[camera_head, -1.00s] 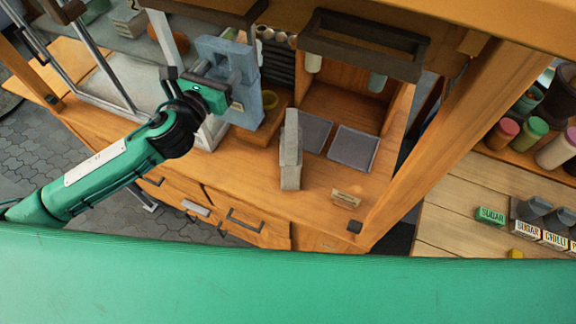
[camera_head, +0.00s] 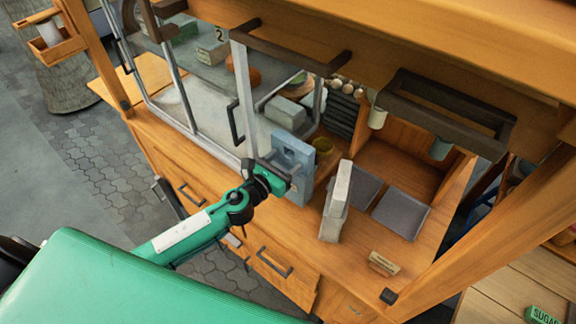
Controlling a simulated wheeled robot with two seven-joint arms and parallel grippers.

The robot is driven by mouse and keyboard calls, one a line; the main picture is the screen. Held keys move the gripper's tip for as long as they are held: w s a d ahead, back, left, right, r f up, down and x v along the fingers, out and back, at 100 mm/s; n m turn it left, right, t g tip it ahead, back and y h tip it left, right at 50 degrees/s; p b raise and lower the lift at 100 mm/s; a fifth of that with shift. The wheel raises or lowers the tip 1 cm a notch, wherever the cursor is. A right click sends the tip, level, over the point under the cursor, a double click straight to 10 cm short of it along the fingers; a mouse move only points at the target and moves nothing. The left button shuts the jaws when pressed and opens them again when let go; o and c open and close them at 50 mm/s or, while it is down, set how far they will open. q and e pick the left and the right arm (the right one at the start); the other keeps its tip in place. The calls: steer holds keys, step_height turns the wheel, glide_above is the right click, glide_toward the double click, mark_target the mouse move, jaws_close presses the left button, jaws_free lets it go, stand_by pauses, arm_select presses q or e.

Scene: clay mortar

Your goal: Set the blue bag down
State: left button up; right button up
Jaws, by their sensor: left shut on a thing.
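The blue bag (camera_head: 292,150) is an upright blue-grey block at the left part of the wooden counter (camera_head: 300,218), in front of the glass case. My left gripper (camera_head: 284,173) is shut on its near side. Its green hand and fingers hide part of the bag. The bag's base is at or just above the counter; I cannot tell whether it touches. A pale grey bag (camera_head: 335,203) stands upright to its right, apart from it. My right gripper is not in view.
Two dark grey square mats (camera_head: 402,212) lie right of the grey bag. A small wooden sign (camera_head: 383,263) stands near the front edge. A dark hanging frame (camera_head: 448,112) overhangs the counter.

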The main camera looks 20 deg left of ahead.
mark_target(289, 165)
arm_select(q)
step_height(289, 165, down, 3)
steer(key=shift+r+b, duration=0.2)
steer(key=shift+b, duration=0.15)
steer(key=shift+f, duration=0.2)
steer(key=o, duration=1)
